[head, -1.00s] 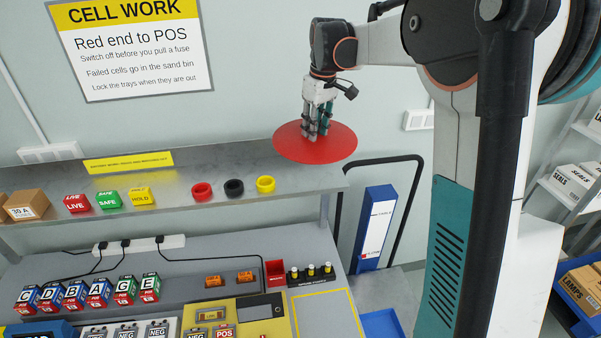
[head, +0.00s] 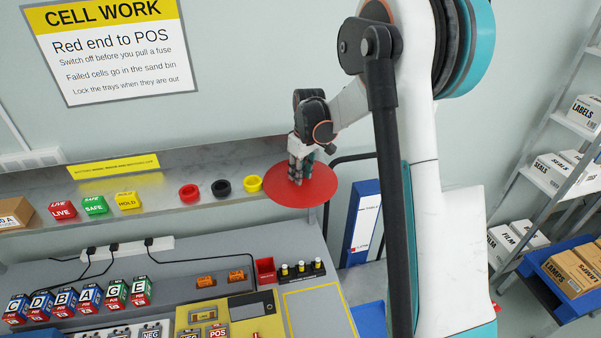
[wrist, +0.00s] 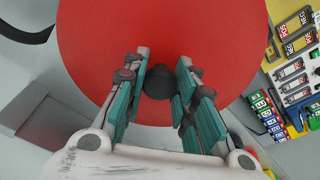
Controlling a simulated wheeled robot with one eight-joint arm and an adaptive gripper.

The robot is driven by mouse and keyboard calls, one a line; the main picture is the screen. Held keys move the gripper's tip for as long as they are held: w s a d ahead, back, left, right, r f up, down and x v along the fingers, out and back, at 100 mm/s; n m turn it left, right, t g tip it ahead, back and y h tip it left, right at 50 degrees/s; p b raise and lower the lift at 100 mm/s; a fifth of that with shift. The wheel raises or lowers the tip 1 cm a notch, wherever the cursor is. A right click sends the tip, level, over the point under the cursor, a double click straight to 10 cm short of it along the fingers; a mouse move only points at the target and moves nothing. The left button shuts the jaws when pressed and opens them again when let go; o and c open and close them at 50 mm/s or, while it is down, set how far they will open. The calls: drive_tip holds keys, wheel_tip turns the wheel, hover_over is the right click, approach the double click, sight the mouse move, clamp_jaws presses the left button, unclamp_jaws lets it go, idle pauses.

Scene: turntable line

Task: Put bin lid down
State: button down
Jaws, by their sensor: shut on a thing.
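The bin lid (head: 316,190) is a round red disc with a dark knob (wrist: 160,82) in its middle, as the wrist view shows. My gripper (head: 297,180) is shut on the lid's knob from above, its fingers on either side of it. In the head view the lid is held near the right end of the grey shelf and covers part of that end. In the wrist view the lid (wrist: 160,30) fills the upper middle. I cannot tell from the head view how high the lid is above the shelf. The bin itself is not clearly seen.
The shelf (head: 150,200) carries red, black and yellow rings and LIVE, SAFE and HOLD blocks left of the lid. Below it, the bench holds lettered cells (head: 90,297), a small red box (head: 265,270) and a yellow tester. A blue-and-white panel (head: 362,225) stands right of the bench.

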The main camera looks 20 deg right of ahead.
drive_tip(key=shift+f, duration=0.2)
drive_tip(key=c, duration=1.3)
unclamp_jaws()
drive_tip(key=shift+f, duration=0.1)
